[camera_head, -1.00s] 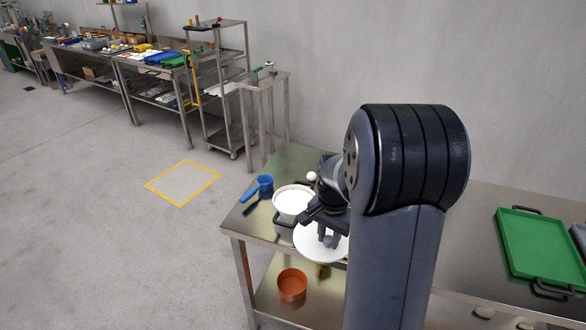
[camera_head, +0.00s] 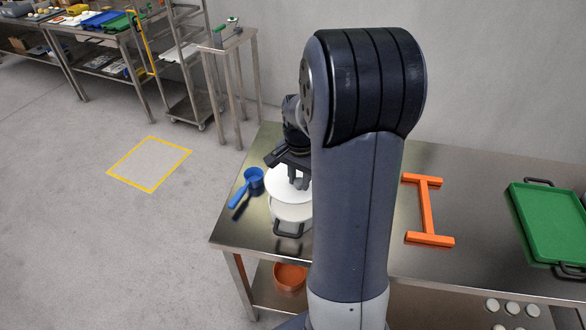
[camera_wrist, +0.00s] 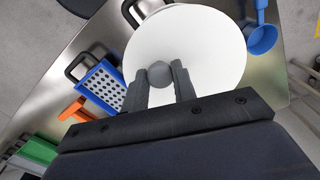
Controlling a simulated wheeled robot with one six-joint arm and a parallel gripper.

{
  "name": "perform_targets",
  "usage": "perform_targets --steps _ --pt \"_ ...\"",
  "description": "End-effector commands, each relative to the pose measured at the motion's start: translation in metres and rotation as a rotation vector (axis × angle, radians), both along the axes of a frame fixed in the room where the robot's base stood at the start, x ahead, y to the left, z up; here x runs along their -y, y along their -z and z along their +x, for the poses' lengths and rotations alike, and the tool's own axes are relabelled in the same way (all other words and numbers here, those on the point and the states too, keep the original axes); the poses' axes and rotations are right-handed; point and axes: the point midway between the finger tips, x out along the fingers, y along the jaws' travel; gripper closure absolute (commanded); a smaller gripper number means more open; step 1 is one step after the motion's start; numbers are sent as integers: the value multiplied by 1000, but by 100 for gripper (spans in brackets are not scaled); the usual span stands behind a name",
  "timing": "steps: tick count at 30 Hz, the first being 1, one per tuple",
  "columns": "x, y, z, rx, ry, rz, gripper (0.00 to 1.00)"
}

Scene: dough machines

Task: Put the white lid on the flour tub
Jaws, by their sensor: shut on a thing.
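The white lid (camera_head: 284,188) is a round disc with a grey knob (camera_wrist: 159,74). My gripper (camera_head: 299,181) is shut on that knob, with a finger on each side in the wrist view (camera_wrist: 160,82). The flour tub (camera_head: 291,213) is pale, with a dark handle (camera_head: 288,233) at its front, and stands on the steel table. The lid (camera_wrist: 205,38) is held level over the back part of the tub in the head view and hides its opening. Whether the lid touches the rim cannot be told. My arm hides the tub's right side.
A blue scoop (camera_head: 253,179) lies left of the tub, near the edge of the steel table (camera_head: 385,245). An orange frame (camera_head: 428,210) and a green tray (camera_head: 548,222) lie to the right. A blue perforated piece (camera_wrist: 103,86) shows in the wrist view. An orange bowl (camera_head: 290,277) is on the lower shelf.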

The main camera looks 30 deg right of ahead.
Motion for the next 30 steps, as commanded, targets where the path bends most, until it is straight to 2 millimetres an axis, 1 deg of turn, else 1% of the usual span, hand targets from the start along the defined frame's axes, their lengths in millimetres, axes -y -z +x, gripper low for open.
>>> perform_targets --steps 9,14,30 --pt "0 0 0 5 -3 2 96" --pt "0 5 0 5 -3 2 96" --pt "0 41 -1 3 -4 2 96"
